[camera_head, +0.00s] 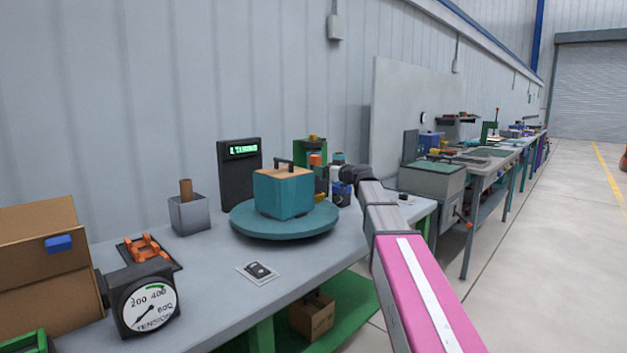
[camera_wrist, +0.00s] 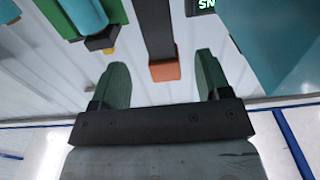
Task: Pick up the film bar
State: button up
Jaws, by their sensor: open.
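A dark grey bar with an orange end block (camera_wrist: 164,71), which looks like the film bar, shows in the wrist view. The orange end lies between the two fingers in the picture; I cannot tell the depth gap. My gripper (camera_wrist: 161,62) is open, with a green-grey pad on each side and nothing clamped.
A teal box (camera_head: 283,194) with a handle sits on a round turntable (camera_head: 250,226). A dark display (camera_head: 238,185) stands behind it. A tension gauge (camera_head: 150,306), an orange part (camera_head: 147,246) and a grey cup (camera_head: 190,215) stand left.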

aim_at(312, 166)
jog(key=x, duration=0.7)
jog(key=shift+a, duration=0.2)
jog(key=c, duration=1.2)
